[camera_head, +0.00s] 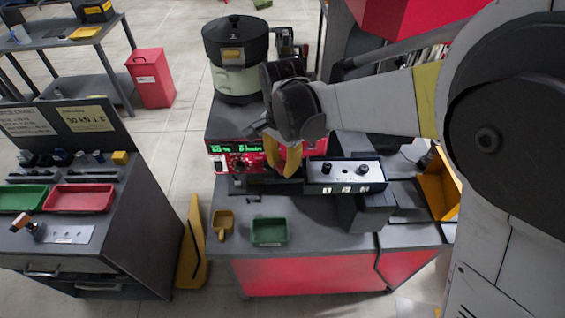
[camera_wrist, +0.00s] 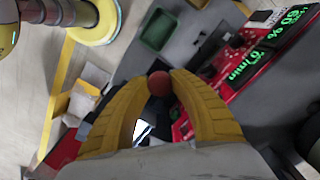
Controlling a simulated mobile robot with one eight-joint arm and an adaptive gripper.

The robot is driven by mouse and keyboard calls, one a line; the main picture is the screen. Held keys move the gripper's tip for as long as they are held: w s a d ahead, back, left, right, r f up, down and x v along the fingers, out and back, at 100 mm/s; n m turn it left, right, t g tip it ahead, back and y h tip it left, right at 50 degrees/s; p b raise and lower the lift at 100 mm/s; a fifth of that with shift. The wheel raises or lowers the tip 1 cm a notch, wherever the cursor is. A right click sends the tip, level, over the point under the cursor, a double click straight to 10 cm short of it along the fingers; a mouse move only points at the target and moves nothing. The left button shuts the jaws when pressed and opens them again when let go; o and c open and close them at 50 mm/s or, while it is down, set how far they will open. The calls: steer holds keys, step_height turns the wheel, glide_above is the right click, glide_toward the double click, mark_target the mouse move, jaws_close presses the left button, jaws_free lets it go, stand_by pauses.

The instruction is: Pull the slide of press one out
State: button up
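My gripper (camera_head: 284,160) has yellow fingers and points down in front of the red machine front in the head view. In the wrist view its fingertips (camera_wrist: 159,80) are close together on either side of a round red knob (camera_wrist: 160,84), with no clear gap at the sides. The knob is hidden in the head view. I cannot make out the slide of press one itself. A black box with a light front panel and two knobs (camera_head: 345,172) stands just right of the fingers.
A red display panel with green digits (camera_head: 234,152) is left of the gripper; it also shows in the wrist view (camera_wrist: 250,65). A green tray (camera_head: 269,231) and a yellow scoop (camera_head: 223,223) lie at the front. A bowl feeder (camera_head: 236,55) stands behind.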

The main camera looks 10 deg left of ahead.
jaws_close()
steer(key=s+a+b, duration=0.1)
steer(key=s+a, duration=0.2)
steer(key=a, duration=1.1)
steer(key=shift+s+a, duration=0.3)
steer(key=shift+o, duration=2.4)
jaws_free()
steer(key=o, duration=0.5)
steer(key=shift+a, duration=0.25)
steer(key=shift+r, duration=0.15)
step_height(320, 180, up, 12)
steer(key=shift+f, duration=0.1)
